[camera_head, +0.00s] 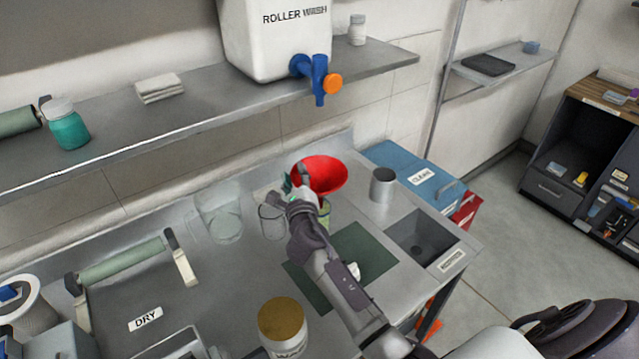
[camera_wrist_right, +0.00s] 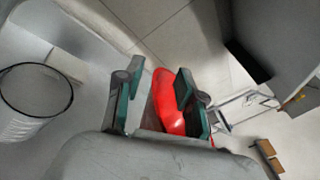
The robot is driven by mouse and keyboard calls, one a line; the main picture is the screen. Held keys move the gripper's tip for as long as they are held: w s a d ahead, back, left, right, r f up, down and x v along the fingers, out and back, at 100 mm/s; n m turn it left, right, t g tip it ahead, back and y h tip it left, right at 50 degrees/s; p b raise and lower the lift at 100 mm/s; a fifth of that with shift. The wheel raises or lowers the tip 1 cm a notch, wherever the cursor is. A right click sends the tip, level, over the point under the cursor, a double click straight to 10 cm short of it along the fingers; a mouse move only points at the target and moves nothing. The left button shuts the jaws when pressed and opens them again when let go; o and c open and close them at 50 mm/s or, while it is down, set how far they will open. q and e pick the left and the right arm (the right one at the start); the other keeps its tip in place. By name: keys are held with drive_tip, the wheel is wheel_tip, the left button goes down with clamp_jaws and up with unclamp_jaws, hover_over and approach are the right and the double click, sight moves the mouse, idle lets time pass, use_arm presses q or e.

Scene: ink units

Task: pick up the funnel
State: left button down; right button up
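The red funnel (camera_head: 324,174) is on the bench near the wall, wide mouth up, above a pale green container (camera_head: 325,213). My arm hides part of the container, and I cannot tell whether the funnel's stem sits in it. My right gripper (camera_head: 295,182) is at the left side of the funnel's mouth. In the right wrist view its two teal-padded fingers (camera_wrist_right: 158,98) stand apart. The funnel (camera_wrist_right: 168,98) shows between and behind them, with a gap beside the left finger. My left gripper is not in view.
Glass beakers (camera_head: 271,220) stand left of the funnel, and a metal cup (camera_head: 383,185) stands right of it. A brown-lidded jar (camera_head: 283,325) is in front. The shelf (camera_head: 215,105) holds a large white tank with a blue tap. A sink (camera_head: 420,236) is at right.

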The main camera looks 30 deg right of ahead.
clamp_jaws()
